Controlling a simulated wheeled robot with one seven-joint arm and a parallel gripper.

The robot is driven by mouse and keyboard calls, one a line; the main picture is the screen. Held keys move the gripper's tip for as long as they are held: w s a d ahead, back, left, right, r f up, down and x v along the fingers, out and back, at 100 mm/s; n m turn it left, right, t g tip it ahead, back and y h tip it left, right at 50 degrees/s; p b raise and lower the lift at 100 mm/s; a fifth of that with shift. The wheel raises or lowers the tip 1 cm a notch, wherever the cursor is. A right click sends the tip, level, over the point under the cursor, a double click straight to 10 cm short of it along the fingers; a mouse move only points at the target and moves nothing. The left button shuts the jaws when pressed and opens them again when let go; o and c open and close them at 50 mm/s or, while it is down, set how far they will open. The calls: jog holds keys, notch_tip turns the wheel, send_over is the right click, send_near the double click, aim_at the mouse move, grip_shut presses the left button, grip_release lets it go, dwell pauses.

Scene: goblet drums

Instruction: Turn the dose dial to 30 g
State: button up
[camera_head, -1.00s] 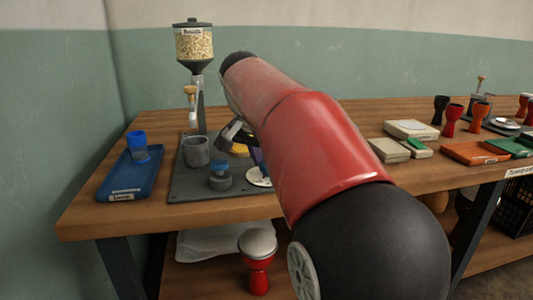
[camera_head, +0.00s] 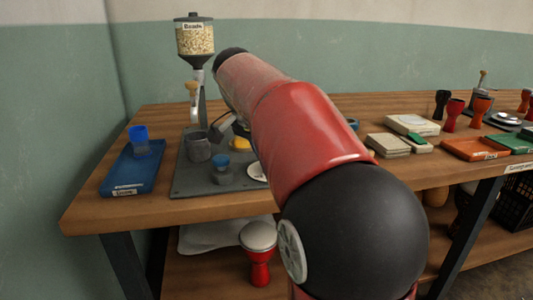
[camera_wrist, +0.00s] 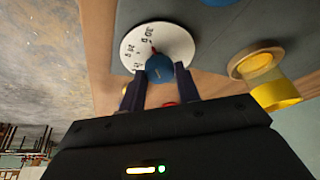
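The dose dial is a round white plate (camera_wrist: 131,58) with dark marks, seen in the wrist view. A blue knob (camera_wrist: 160,69) with a red pointer sits on it. The pointer aims towards the upper part of the plate, near a mark that looks like 30; the marks are too small to read surely. My gripper (camera_wrist: 160,79) has its two dark fingers on either side of the knob, with a small gap showing at each side. In the head view, the plate's edge (camera_head: 257,171) shows beside my red arm, which hides the knob and fingers.
A grey base mat (camera_head: 190,188) holds a grey cup (camera_head: 197,147) and a blue-topped grey piece (camera_head: 222,170). A bead hopper (camera_head: 194,40) stands behind. A blue tray (camera_head: 125,178) lies at left. A yellow cylinder (camera_wrist: 275,96) stands right of the dial in the wrist view.

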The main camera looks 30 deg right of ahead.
jog(key=o, duration=0.5)
jog(key=shift+c, duration=0.2)
jog(key=p+v, duration=0.1)
jog(key=v, duration=0.6)
jog(key=shift+r, duration=0.4)
jog(key=shift+s+a, duration=0.15)
jog(key=shift+a, duration=0.05)
jog(key=s+a+f+n+t+y, duration=0.2)
jog(key=s+a+f+n, duration=0.3)
jog(key=s+f+n, duration=0.2)
jog(key=s+a+f+n+t+y, duration=0.2)
jog(key=s+a+f+n, duration=0.3)
jog(key=s+f, duration=0.7)
jog(key=shift+f+n, duration=0.85)
jog(key=shift+n, duration=0.25)
